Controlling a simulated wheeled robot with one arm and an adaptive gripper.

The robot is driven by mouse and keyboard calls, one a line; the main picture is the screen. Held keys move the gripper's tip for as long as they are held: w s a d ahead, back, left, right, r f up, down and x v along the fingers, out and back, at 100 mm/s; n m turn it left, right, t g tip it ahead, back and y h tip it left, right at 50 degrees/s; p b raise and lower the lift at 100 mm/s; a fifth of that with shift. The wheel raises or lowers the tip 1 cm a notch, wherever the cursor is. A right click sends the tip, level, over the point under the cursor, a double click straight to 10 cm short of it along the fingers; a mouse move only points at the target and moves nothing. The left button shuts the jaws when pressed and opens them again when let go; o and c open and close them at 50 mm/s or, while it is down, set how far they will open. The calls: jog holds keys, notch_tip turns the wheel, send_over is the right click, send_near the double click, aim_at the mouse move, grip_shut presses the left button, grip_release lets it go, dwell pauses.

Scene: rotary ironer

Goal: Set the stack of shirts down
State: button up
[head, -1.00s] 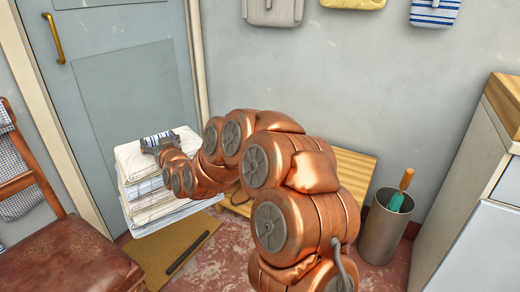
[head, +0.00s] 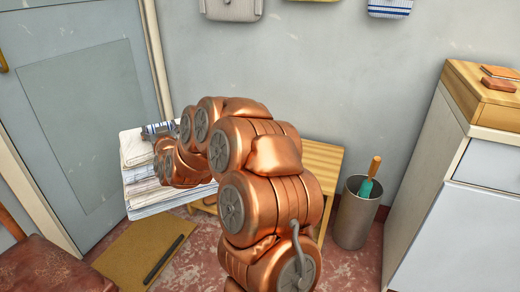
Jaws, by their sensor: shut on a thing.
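The stack of shirts (head: 145,193) shows at left centre in the head view, a pile of folded white and pale striped cloth. My gripper (head: 158,131) is at the top of the stack, shut on it, with a blue-striped piece beside the fingers. My copper arm covers the stack's right side and most of the fingers. The stack appears held above the floor, in front of the door. A low wooden table (head: 322,158) stands behind my arm, to the right of the stack; its visible part is bare.
A white cabinet (head: 450,170) with a wooden top is at the right. A brown mat (head: 125,250) with a dark bar lies below the stack, and a red-brown chair (head: 45,268) is at lower left.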

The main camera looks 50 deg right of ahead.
jog(key=s+d+r+m+g+h+p, duration=0.1)
jog(key=s+d+m+g+h, duration=0.4)
jog(key=s+d, duration=1.1)
jog(key=s+d+r+m+g+h+p, duration=0.1)
jog(key=s+d+m+g+h, duration=0.45)
jog(key=s+d, duration=0.95)
jog(key=w+d+f+b, duration=0.2)
jog(key=w+d, duration=0.4)
jog(key=d, duration=0.2)
jog(key=w+d+f+b, duration=0.3)
jog(key=w+d, duration=0.3)
jog(key=d, duration=0.3)
jog(key=shift+d+f+n, duration=0.2)
jog(key=shift+d+n, duration=0.1)
jog(key=shift+n, duration=0.05)
jog(key=shift+f, duration=0.1)
jog(key=o, duration=1.7)
jog(key=shift+f, duration=0.1)
